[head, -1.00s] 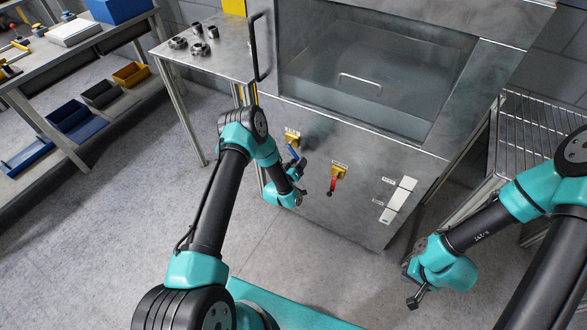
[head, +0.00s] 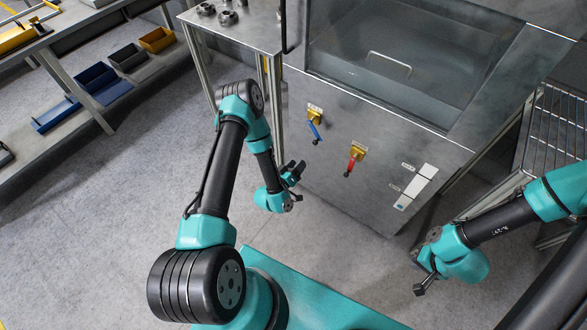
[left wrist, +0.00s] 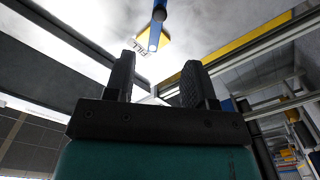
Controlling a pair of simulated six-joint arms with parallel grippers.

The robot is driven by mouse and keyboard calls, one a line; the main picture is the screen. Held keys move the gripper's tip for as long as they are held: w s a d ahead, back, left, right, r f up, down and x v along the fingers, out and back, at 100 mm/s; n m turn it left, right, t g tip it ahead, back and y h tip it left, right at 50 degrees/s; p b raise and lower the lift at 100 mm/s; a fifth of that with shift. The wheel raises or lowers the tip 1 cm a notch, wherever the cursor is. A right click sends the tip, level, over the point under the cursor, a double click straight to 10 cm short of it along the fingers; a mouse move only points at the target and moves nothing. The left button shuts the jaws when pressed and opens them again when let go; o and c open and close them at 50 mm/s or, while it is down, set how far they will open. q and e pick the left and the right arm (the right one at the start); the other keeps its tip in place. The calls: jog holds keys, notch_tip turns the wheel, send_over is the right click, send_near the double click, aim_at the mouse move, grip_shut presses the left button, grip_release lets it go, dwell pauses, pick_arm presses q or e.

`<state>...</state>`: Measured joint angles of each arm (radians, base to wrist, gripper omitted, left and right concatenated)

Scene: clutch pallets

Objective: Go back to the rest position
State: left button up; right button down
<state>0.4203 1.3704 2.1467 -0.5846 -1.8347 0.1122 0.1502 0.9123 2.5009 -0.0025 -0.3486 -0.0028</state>
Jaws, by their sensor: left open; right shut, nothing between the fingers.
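My left gripper (head: 294,174) is open and empty in front of the lower left of the metal cabinet, below and left of a blue-handled valve (head: 315,126). In the left wrist view its two dark fingers (left wrist: 157,78) stand apart, and the blue valve handle (left wrist: 157,25) with a label reading FILL shows beyond them, not touched. My right gripper (head: 419,290) is shut and empty, low at the right in front of the cabinet and over the floor.
The metal cabinet (head: 340,185) has a window with a handle, a red-handled valve (head: 353,160) and white label plates. A side table (head: 240,32) with metal parts stands left, a wire rack (head: 555,135) right. A shelf with bins is at far left; floor between is clear.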

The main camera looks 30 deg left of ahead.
pick_arm(q)
jog(key=shift+s+a, duration=0.15)
jog(key=shift+s, duration=0.75)
jog(key=s+d+r+m+g, duration=0.2)
jog(key=s+r+g, duration=0.1)
jog(key=s+g, duration=0.5)
jog(key=s+d+r+m+g+h, duration=0.1)
jog(key=s+d+r+m+g, duration=0.1)
jog(key=s+g, duration=0.7)
jog(key=shift+d+r, duration=0.6)
jog(key=shift+d, duration=0.25)
